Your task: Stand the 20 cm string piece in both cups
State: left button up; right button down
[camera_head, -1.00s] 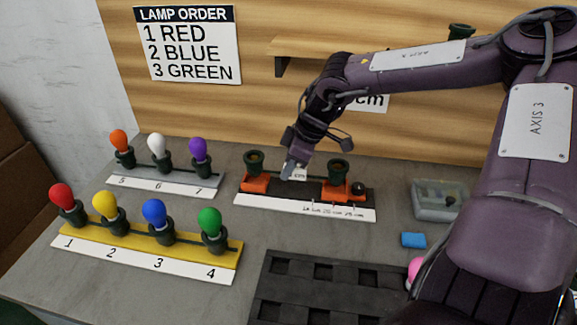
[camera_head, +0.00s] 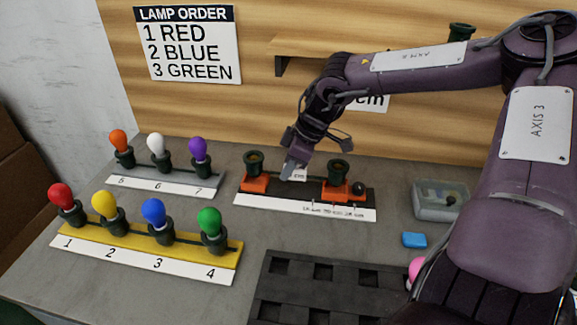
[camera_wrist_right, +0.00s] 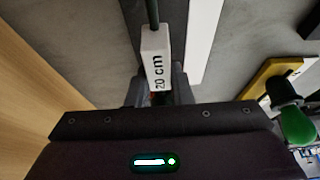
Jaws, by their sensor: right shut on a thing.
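The 20 cm string piece is two dark green sockets, left (camera_head: 254,163) and right (camera_head: 338,170), joined by a thin dark cable. Its white tag, marked 20 cm, shows in the right wrist view (camera_wrist_right: 156,55). My right gripper (camera_head: 291,172) is shut on the tag between the sockets. The sockets are upright, over the orange left cup (camera_head: 254,185) and right cup (camera_head: 336,191). They look seated, but their lower ends are hidden. My left gripper is not in view.
The cups' dark base has a white length scale (camera_head: 300,208). A yellow rack (camera_head: 135,241) with lamps stands front left, a grey rack (camera_head: 150,179) behind it. A dark tray (camera_head: 262,295), blue block (camera_head: 414,240) and grey bin (camera_head: 430,212) lie right and in front.

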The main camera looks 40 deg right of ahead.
jog(key=shift+f+b, duration=1.2)
jog(key=shift+f, duration=0.25)
jog(key=c, duration=1.2)
grip_release()
jog(key=shift+r, duration=0.1)
jog(key=p+v, duration=0.1)
jog(key=v, duration=0.5)
jog(key=shift+s+d+r, duration=0.1)
jog(key=shift+r, duration=0.2)
jog(key=shift+s+d+r, duration=0.2)
jog(key=shift+r, duration=0.3)
